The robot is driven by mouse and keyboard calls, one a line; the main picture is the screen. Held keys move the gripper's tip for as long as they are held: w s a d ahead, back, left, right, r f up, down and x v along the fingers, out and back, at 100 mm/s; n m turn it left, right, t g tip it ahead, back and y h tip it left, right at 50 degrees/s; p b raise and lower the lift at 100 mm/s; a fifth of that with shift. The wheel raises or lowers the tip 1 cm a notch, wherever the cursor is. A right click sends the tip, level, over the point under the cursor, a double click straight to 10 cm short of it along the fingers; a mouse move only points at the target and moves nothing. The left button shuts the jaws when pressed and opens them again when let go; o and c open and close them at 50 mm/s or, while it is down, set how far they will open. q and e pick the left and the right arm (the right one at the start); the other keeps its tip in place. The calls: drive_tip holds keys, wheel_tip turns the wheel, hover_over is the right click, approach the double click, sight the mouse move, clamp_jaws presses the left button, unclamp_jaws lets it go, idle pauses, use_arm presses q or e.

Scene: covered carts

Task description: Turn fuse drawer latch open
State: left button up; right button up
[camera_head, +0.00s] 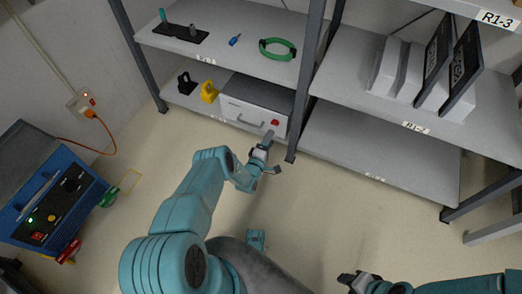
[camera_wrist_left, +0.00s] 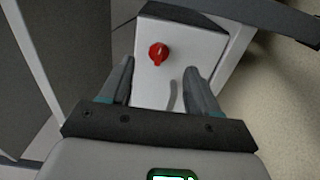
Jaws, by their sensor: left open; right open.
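The fuse drawer (camera_head: 240,109) is a white-fronted box with a grey top and a bar handle (camera_head: 250,120), on the lower shelf of the rack. Its red latch (camera_head: 274,122) is a small round knob at the right end of the front. In the left wrist view the latch (camera_wrist_left: 158,54) shows beyond and between my fingertips, apart from them. My left gripper (camera_head: 272,154) is open and empty, just in front of the drawer's right end; it also shows in the left wrist view (camera_wrist_left: 159,67). My right gripper (camera_head: 347,279) is open and empty, low over the floor, away from the rack.
A rack post (camera_head: 305,85) stands just right of the drawer. Yellow (camera_head: 209,92) and black (camera_head: 186,84) objects sit left of it on the same shelf. A green ring (camera_head: 277,49) lies on the shelf above. A blue case (camera_head: 45,190) is on the left.

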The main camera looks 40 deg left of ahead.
use_arm(q)
drive_tip(key=p+v, duration=0.2)
drive_tip(key=v, duration=0.7)
drive_tip(key=shift+s+p, duration=0.2)
drive_tip(key=shift+p, duration=0.15)
